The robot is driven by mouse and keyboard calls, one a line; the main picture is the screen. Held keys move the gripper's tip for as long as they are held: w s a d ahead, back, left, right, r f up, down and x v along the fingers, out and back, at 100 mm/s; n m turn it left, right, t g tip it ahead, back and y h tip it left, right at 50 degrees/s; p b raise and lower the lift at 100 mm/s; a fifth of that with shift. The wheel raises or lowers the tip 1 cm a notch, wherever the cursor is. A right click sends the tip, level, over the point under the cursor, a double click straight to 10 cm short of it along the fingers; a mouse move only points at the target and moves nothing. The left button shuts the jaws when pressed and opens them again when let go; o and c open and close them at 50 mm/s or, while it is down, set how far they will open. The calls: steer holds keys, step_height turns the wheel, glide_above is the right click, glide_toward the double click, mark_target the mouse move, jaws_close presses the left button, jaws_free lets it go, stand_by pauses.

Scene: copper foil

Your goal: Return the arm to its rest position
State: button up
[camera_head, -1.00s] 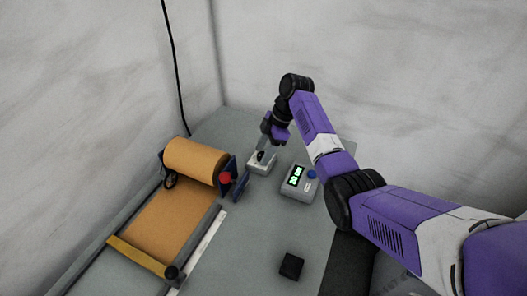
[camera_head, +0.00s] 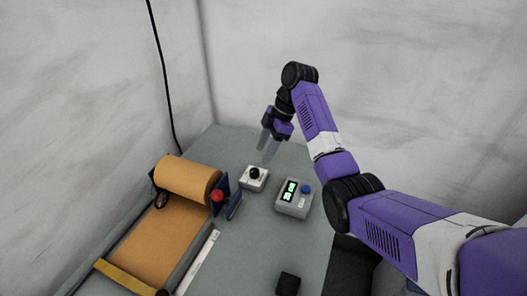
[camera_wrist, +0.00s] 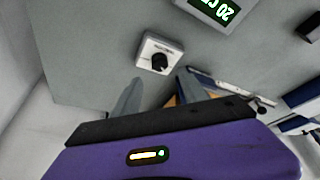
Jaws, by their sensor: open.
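My purple arm reaches in from the right in the head view. My gripper (camera_head: 268,145) is open and empty above the grey table (camera_head: 240,225), behind and above a small white box with a black knob (camera_head: 254,178). In the wrist view the knob box (camera_wrist: 158,54) shows beyond the two spread fingers (camera_wrist: 150,92), apart from them. Nothing lies between the fingers.
A grey device with a green display and blue button (camera_head: 294,195) stands right of the knob box. A copper foil roll (camera_head: 188,178) with a red knob (camera_head: 217,196) is at left. A black block (camera_head: 288,284) lies near the front. Walls close off the back and left.

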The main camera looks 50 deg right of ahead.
stand_by(0.3)
steer(key=w+d+r+m+t+h, duration=0.3)
steer(key=w+d+m+t+h, duration=0.2)
steer(key=w+m+t, duration=0.3)
steer(key=s+a+f+m+t+h, duration=0.2)
steer(key=s+a+m+t, duration=0.1)
steer(key=s+a, duration=0.4)
steer(key=s+a+f+m+t+h, duration=0.25)
steer(key=s+a, duration=0.25)
steer(key=a, duration=0.4)
steer(key=s+a+r+y, duration=0.1)
steer(key=s+a, duration=0.4)
steer(key=s, duration=0.6)
steer(key=s+a+r+n+y, duration=0.1)
steer(key=s+a, duration=0.5)
steer(key=s, duration=0.6)
steer(key=s+a+r+n+g+y, duration=0.1)
steer(key=s+a+r+y, duration=0.1)
steer(key=s+a, duration=0.4)
steer(key=s+y, duration=0.1)
steer(key=s, duration=0.4)
steer(key=shift+s+y, duration=0.35)
